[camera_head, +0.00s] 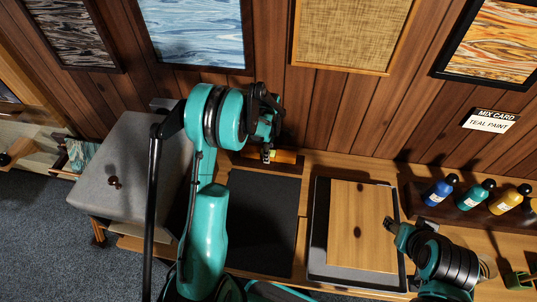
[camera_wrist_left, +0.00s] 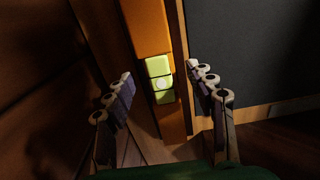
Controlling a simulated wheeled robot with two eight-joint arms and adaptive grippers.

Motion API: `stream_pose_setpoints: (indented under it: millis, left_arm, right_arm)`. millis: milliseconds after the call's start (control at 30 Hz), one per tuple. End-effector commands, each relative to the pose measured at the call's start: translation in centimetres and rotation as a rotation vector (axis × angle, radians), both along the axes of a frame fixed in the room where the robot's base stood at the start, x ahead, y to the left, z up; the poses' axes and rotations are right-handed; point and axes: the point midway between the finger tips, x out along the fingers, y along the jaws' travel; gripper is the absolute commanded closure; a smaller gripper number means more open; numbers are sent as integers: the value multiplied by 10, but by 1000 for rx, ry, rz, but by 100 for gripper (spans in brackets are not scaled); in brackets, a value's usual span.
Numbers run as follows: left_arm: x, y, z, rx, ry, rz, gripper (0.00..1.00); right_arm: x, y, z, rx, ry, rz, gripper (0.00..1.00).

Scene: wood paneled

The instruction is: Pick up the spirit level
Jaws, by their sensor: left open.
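The spirit level is an orange bar with a yellow-green vial block. In the head view the spirit level (camera_head: 287,156) lies at the back of the table by the wall, its left part hidden by my left arm. In the left wrist view the spirit level (camera_wrist_left: 148,28) runs down from the top, with the vial block between my fingers. My left gripper (camera_wrist_left: 160,84) is open, one finger on each side of the level, with no visible contact. In the head view my left gripper (camera_head: 266,122) is above the level. My right gripper (camera_head: 390,223) is at the right by a wooden board; its jaw state is unclear.
A dark mat (camera_head: 262,215) lies in front of the level. A wooden board (camera_head: 361,220) rests on a dark tray (camera_head: 320,215). Several paint bottles (camera_head: 439,191) stand in a rack at right. A grey box-like seat (camera_head: 130,170) is at left. The paneled wall is close behind.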

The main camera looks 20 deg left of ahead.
Motion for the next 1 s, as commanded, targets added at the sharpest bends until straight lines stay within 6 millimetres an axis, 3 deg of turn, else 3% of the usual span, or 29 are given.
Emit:
stream_pose_setpoints:
  millis: [300, 533, 833, 1000]
  left_arm:
    - [0, 0, -8, 0, 0, 0, 45]
    - [0, 0, -8, 0, 0, -1, 100]
    - [0, 0, -7, 0, 0, -1, 100]
    - [0, 0, 3, 0, 0, -1, 100]
  right_arm:
    - [0, 0, -1, 0, 0, 0, 52]
    - [0, 0, -1, 0, 0, 0, 52]
    - [0, 0, 0, 0, 0, 0, 52]
    - [0, 0, 1, 0, 0, 0, 52]
